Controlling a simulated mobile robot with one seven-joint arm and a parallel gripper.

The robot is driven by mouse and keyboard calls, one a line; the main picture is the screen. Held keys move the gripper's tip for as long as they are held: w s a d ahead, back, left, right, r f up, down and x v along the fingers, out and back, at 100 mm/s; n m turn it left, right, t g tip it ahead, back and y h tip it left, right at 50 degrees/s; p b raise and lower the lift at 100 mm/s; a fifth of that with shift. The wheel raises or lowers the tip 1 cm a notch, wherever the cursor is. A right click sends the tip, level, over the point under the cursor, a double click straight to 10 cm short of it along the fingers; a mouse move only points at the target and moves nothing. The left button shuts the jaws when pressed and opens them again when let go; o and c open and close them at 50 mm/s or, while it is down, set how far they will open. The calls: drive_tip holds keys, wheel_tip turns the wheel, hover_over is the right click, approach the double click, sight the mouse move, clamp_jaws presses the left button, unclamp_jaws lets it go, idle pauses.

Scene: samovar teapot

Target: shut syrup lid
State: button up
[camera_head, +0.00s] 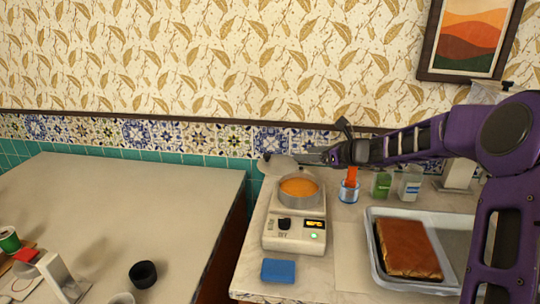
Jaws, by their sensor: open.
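A small round metal pan (299,198) holds orange syrup (298,186), and its surface is uncovered. The pan stands on a cream-coloured device (293,237) with a dark knob and a lit display. A pale grey piece (281,166), which looks like the lid, shows behind the pan at its upper left; how it joins the pan is unclear. My gripper (327,157) comes in from the right, above and behind the pan, close to the grey piece. It is open. Its fingertips are small here, and I cannot tell whether they touch the grey piece.
A metal tray (376,262) with a brown slab (408,249) lies at right. A blue-based cup (348,192), a green container (381,185) and a white container (410,187) stand behind it. A blue sponge (278,271) lies in front. A gap separates the left table (130,210).

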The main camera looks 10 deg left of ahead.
sight(268, 155)
drive_tip(key=x, duration=1.6)
drive_tip(key=shift+w+a+f+p, duration=0.1)
drive_tip(key=shift+a+f+p, duration=0.05)
drive_tip(key=shift+p, duration=0.15)
clamp_jaws()
idle(0.6)
